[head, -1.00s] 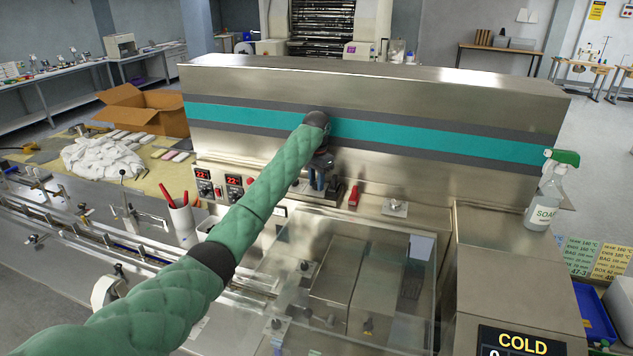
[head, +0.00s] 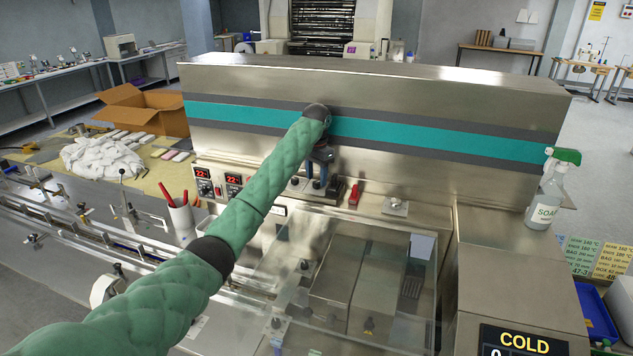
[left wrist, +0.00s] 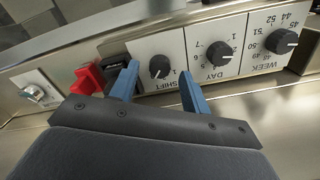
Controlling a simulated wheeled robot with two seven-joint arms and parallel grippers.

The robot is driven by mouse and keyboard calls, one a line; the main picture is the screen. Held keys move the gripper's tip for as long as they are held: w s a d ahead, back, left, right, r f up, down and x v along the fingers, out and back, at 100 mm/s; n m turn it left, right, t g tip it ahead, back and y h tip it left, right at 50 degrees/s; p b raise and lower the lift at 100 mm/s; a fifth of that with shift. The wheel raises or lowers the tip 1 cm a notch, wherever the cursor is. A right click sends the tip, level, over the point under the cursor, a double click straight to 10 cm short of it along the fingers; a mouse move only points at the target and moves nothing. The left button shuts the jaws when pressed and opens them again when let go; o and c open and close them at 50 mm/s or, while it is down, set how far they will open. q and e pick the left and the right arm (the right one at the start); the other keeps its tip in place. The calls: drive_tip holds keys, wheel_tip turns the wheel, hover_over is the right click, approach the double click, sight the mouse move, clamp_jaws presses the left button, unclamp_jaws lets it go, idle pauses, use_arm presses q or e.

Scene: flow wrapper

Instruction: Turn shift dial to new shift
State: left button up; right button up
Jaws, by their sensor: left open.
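The shift dial (left wrist: 159,66) is a black round knob on a white plate marked SHIFT, which appears upside down in the left wrist view. A "1" shows beside the knob; I cannot read its pointer setting surely. My left gripper (left wrist: 158,74) is open, its two blue fingers on either side of the knob in that view. I cannot tell whether they touch it. In the head view my left gripper (head: 317,184) points down at the panel and hides the shift dial. My right gripper is out of view.
The day dial (left wrist: 219,53) and week dial (left wrist: 282,41) sit beside the shift plate. On its other side are a red switch (left wrist: 87,79) and a metal knob (left wrist: 35,92). A clear cover (head: 340,240) lies in front of the panel. A soap bottle (head: 547,195) stands at right.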

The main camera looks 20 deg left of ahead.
sight(316, 182)
use_arm(q)
drive_tip(key=shift+r, duration=3)
